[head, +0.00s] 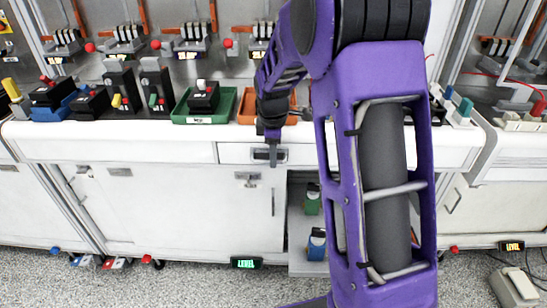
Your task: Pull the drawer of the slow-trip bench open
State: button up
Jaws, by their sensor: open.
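A shallow white drawer (232,153) sits under the worktop of the white bench (120,140) and looks closed. A dark handle shows around its middle, partly hidden by my gripper. My purple arm comes down from the top right. My gripper (272,158) points down in front of the drawer handle and is open. I cannot tell whether its fingers touch the handle or stand around it. A green tray (190,118) with a black breaker block (203,97) in it is on the worktop just left of my gripper. No label readable here names the bench.
An orange tray (247,119) lies behind my gripper. Black breaker blocks (90,101) line the worktop at left. Below, a cabinet door (190,215) is shut, and an open bay (297,230) holds green and blue items. My arm hides much of the right side.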

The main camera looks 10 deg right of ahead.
jog(key=shift+w+f, duration=0.1)
jog(key=shift+f, duration=0.3)
jog(key=shift+c, duration=0.2)
grip_shut()
dwell(1.0)
